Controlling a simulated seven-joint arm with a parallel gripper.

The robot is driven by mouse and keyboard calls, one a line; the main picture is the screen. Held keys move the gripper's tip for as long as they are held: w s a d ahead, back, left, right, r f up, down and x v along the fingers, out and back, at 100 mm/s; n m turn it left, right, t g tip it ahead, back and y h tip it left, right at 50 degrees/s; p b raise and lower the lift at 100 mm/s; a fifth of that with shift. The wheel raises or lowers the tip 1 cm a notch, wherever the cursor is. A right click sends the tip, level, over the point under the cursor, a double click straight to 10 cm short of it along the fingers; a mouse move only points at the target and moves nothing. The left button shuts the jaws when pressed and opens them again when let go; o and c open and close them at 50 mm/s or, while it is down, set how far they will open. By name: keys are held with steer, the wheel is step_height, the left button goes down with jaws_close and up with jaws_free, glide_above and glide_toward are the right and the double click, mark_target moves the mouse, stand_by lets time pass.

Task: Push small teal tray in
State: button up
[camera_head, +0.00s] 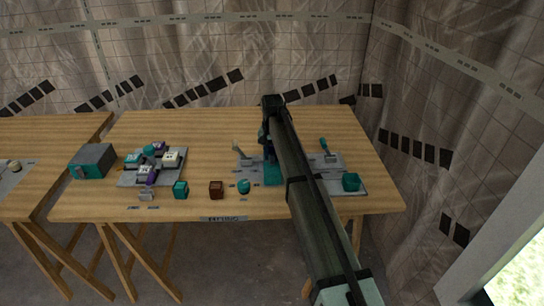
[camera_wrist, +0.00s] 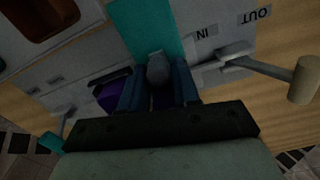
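The small teal tray (camera_head: 273,174) lies on the grey panel in the middle of the table, partly hidden by my arm. In the head view my gripper (camera_head: 266,145) is above the back part of the panel. Labels reading IN and OUT are printed beside the tray.
A lever with a wooden handle (camera_wrist: 303,80) stands right of my fingers in the wrist view. A purple part (camera_wrist: 112,97) is close at left. Another cluttered panel (camera_head: 128,181) is at left.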

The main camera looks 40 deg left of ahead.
mark_target(272, 153)
steer(key=o, duration=0.3)
steer(key=shift+o, duration=0.2)
steer(key=shift+s, duration=0.1)
step_height(272, 153, up, 14)
stand_by(0.5)
steer(key=shift+f, duration=0.1)
